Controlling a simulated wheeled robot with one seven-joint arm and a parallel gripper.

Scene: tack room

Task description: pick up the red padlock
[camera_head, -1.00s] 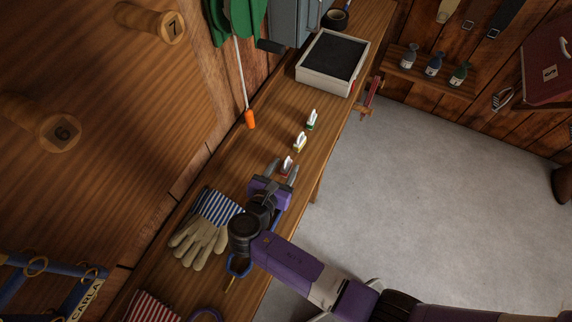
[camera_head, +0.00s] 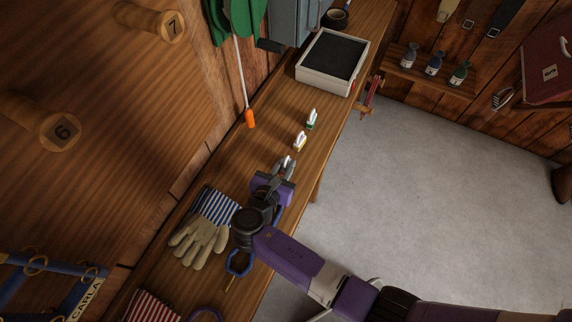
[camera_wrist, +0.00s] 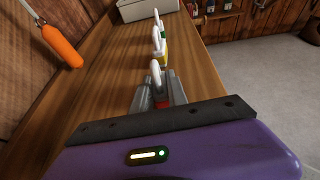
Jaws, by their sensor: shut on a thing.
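The red padlock (camera_wrist: 161,104) is between the fingers of my gripper (camera_wrist: 160,95) in the wrist view, its pale shackle standing up above them. In the head view my gripper (camera_head: 281,171) is shut on it, and the fingers hide most of its red body. I cannot tell whether the padlock is touching the bench or lifted. Just beyond it in line stand a yellow padlock (camera_head: 299,143) and a green padlock (camera_head: 312,120), both with white shackles.
The wooden bench (camera_head: 272,133) carries a grey-white tray (camera_head: 310,79) at the far end and work gloves (camera_head: 205,235) near my arm. An orange-ended cord (camera_head: 250,118) hangs by the wall. Bare bench lies left of the padlocks.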

